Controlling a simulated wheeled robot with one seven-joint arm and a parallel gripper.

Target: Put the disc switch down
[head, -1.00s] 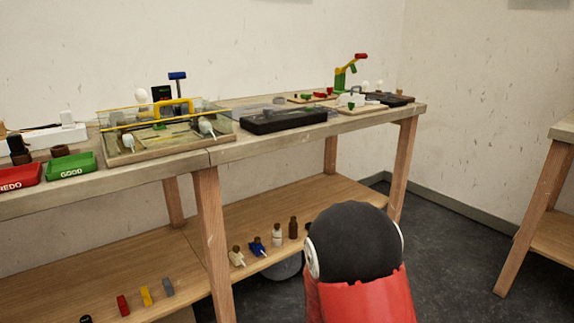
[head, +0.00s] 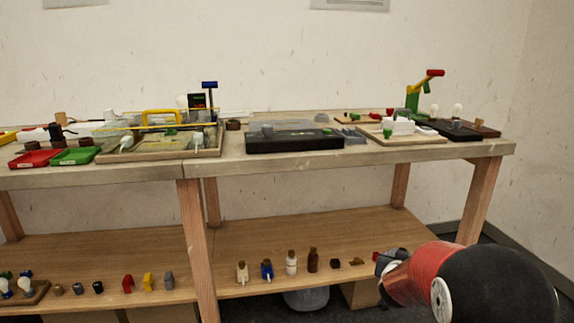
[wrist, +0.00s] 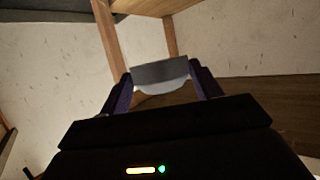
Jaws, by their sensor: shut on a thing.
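In the wrist view my gripper (wrist: 160,82) is shut on a grey piece (wrist: 160,73) with a straight dark upper band and a paler rounded lower edge. I take this to be the disc switch, seen edge-on between the two dark fingers. In the head view my red and black arm is at the lower right and points left toward the lower shelf. Its far end is partly hidden by the arm itself, and I cannot make out the held piece there. Whether the piece touches anything cannot be told.
The bench top (head: 225,165) carries trays, a black case (head: 295,141) and boards with lamp parts. The lower shelf (head: 215,280) holds several small bottles and coloured blocks in a row; bare wood lies behind them. A bench leg (head: 193,240) stands left of centre.

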